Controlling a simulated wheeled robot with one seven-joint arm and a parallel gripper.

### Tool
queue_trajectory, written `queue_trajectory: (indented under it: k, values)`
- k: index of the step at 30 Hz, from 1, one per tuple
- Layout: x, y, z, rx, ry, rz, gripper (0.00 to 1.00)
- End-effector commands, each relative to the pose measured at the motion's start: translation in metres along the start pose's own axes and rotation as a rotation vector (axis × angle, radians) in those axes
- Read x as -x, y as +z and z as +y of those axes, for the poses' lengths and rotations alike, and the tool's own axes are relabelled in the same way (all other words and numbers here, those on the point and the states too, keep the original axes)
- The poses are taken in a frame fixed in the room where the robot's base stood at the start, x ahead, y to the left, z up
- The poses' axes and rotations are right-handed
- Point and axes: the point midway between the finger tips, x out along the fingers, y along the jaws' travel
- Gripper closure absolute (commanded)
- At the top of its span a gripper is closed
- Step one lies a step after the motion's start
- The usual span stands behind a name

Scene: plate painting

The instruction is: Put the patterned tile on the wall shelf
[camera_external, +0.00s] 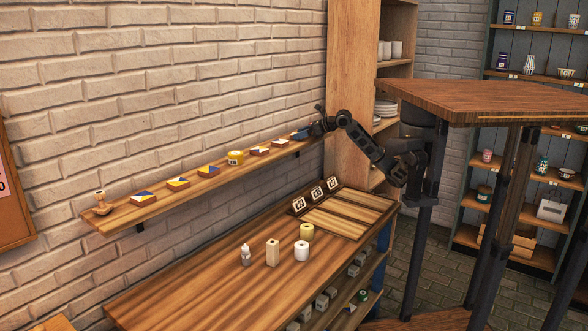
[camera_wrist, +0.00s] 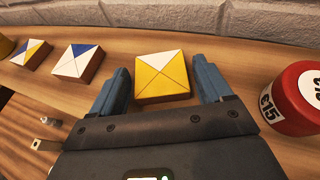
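A patterned tile (camera_wrist: 162,82), yellow with a white triangle and brown sides, lies flat on the wall shelf (camera_wrist: 215,55) in the wrist view. My gripper (camera_wrist: 159,68) is open, with one blue finger on each side of this tile and a narrow gap showing at each side. In the external view my gripper (camera_external: 301,135) is at the right end of the wall shelf (camera_external: 158,208), and its fingers and wrist hide the tile there. Several other patterned tiles lie along the shelf, such as a blue and white one (camera_wrist: 77,63) to the left.
A red round item marked £15 (camera_wrist: 294,98) stands close right of my gripper.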

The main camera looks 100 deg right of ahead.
Motion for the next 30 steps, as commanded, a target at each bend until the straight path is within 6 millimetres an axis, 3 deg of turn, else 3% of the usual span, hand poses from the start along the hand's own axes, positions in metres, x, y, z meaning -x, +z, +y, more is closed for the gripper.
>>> queue_trajectory:
  k: [4,14,24,30]
  values:
    - [0.0,0.0,0.0,0.0,0.0,0.0,0.09]
    - [0.002,0.005,0.0,0.0,0.0,0.0,0.09]
    - [0.056,0.001,-0.001,0.001,-0.002,-0.002,0.09]
    - [0.074,0.002,0.0,0.0,-0.001,-0.001,0.09]
